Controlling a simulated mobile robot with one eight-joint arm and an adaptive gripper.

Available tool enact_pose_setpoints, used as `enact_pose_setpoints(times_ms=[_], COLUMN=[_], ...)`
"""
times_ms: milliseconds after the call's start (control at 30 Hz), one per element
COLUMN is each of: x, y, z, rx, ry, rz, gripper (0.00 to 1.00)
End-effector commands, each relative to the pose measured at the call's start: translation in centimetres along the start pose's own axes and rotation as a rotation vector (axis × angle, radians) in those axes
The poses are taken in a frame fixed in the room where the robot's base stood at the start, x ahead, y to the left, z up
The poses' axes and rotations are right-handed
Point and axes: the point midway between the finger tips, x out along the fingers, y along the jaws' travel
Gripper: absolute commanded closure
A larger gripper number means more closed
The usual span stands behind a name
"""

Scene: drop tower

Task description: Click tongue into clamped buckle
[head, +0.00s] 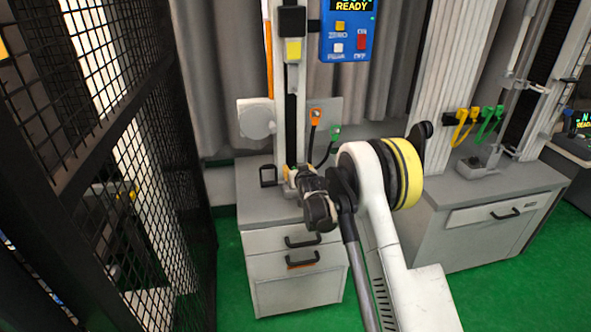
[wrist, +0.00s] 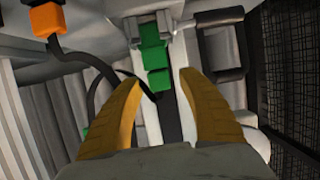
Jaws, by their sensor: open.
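My gripper (wrist: 160,85) is open in the wrist view, with its two yellow fingers apart. Between and beyond the fingertips is a green block (wrist: 153,48) beside a metal clamp (wrist: 164,22), with a smaller green block (wrist: 158,80) just below it. These look like the buckle and tongue, but I cannot tell which is which or whether they are joined. Neither finger visibly touches them. In the head view my gripper (head: 287,173) is low in front of the pale tower column (head: 291,110); the green blocks there are hidden behind my arm.
An orange connector (head: 316,114) and a green connector (head: 335,132) with black leads are beside the column. A blue control box (head: 348,28) reads READY. A grey cabinet (head: 295,270) stands below. A black mesh fence (head: 110,150) is close on the left. A second tower stands right.

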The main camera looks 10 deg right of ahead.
Motion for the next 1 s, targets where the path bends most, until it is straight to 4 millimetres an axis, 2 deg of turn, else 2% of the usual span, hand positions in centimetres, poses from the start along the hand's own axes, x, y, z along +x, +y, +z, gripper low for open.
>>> enact_pose_setpoints(times_ms=[167,400,600,767,1000], x=[-1.6,-7.0,-10.6,-11.8,-12.0], y=[0.0,0.0,0.0,0.0,0.0], z=[-0.1,0.0,0.0,0.0,0.0], rx=[0.000,0.000,0.000,0.000,0.000], ry=[0.000,0.000,0.000,0.000,0.000], rz=[0.000,0.000,0.000,0.000,0.000], gripper=[0.52,0.52,0.52,0.52,0.52])
